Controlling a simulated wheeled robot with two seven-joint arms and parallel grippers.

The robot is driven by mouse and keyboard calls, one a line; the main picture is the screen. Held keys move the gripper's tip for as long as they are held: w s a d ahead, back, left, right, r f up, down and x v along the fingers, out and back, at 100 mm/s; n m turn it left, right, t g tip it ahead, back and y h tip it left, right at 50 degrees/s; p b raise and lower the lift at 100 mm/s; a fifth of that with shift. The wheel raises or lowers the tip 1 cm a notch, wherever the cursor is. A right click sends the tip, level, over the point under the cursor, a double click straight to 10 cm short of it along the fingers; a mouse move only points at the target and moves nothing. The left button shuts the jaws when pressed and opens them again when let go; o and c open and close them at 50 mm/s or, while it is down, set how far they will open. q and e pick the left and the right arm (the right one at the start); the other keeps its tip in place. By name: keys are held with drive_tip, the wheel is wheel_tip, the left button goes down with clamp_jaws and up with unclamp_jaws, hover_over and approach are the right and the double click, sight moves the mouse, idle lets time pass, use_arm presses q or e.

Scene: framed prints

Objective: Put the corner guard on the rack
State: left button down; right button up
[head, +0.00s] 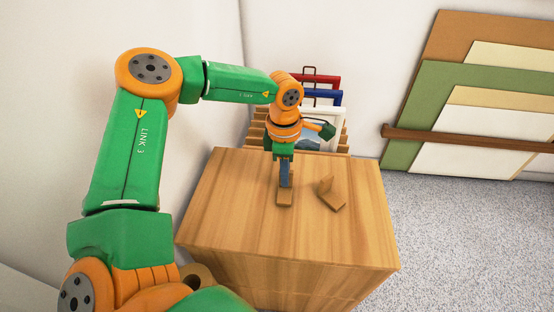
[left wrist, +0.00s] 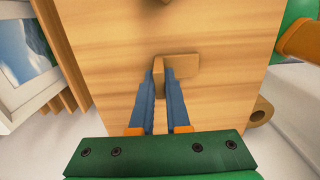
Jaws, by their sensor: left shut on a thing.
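My left gripper (head: 286,187) reaches down to the wooden worktop (head: 235,215), its blue fingers shut on a tan wooden corner guard (head: 285,199). In the left wrist view the fingertips (left wrist: 163,72) pinch an upright part of this guard, and its flat part (left wrist: 186,66) extends to the right. The guard is at the worktop; I cannot tell whether it still touches it. A second corner guard (head: 334,196) lies to the right. The wooden rack (head: 256,132) stands behind the worktop and is partly hidden by my arm; its slats (left wrist: 68,65) also show at left in the left wrist view.
Framed prints with red (head: 322,79), blue (head: 324,97) and white (head: 350,116) frames stand in the rack. A tan ring-shaped piece (left wrist: 262,111) is at the worktop's edge. Boards (head: 490,85) lean on the right wall behind a brown rail (head: 450,140). Grey floor at right is clear.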

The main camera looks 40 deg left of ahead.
use_arm(q)
drive_tip(key=shift+f+b, duration=0.15)
drive_tip(key=shift+b, duration=0.15)
drive_tip(key=c, duration=0.9)
unclamp_jaws()
use_arm(e)
drive_tip(key=shift+w+a, duration=0.15)
use_arm(q)
drive_tip(key=shift+r+p, duration=0.45)
drive_tip(key=shift+p, duration=0.05)
wheel_tip(320, 180, up, 12)
drive_tip(key=p, duration=0.2)
drive_tip(key=shift+s+a+f, duration=0.15)
drive_tip(key=shift+f, duration=0.05)
use_arm(e)
drive_tip(key=s+d, duration=0.1)
drive_tip(key=s+d+r, duration=0.1)
drive_tip(key=s, duration=0.1)
drive_tip(key=shift+d, duration=0.25)
